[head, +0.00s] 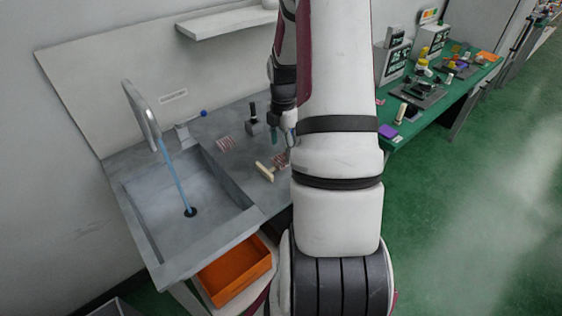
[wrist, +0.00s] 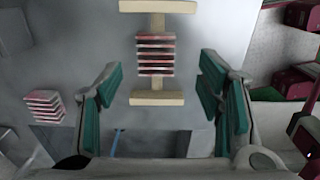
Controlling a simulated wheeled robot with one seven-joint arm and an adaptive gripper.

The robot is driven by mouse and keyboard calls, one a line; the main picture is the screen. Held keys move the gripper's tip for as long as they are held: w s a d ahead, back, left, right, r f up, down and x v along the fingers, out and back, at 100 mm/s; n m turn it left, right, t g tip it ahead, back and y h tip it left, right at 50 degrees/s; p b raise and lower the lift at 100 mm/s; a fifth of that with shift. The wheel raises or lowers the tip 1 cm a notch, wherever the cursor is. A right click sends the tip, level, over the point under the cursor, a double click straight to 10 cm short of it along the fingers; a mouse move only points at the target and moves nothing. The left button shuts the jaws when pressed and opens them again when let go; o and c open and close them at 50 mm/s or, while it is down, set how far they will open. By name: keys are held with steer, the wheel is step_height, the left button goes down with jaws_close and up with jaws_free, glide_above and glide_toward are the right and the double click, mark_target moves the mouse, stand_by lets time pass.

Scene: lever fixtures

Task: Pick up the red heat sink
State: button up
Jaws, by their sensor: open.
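A red finned heat sink (wrist: 155,55) sits in the upper middle of the wrist view, on the stem of a cream I-shaped piece (wrist: 157,98). In the head view this heat sink (head: 280,159) is partly hidden by my arm, with a cream bar (head: 264,171) beside it. A second, similar red-striped heat sink (wrist: 44,105) lies at the left of the wrist view and farther back on the counter in the head view (head: 226,144). My gripper (wrist: 162,82) is open and empty, its teal fingers either side of the heat sink's line. Its height above the counter is unclear.
A grey sink (head: 190,200) with a tall tap fills the counter's left side. A black-handled lever fixture (head: 253,120) stands behind the heat sinks. A green bench (head: 455,85) with equipment stands at right.

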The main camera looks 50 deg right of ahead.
mark_target(281, 158)
steer(key=shift+w+f, duration=0.15)
steer(key=shift+f, duration=1.2)
steer(key=shift+w+f, duration=0.1)
steer(key=shift+f, duration=1.25)
steer(key=shift+c, duration=0.6)
steer(key=c, duration=1.1)
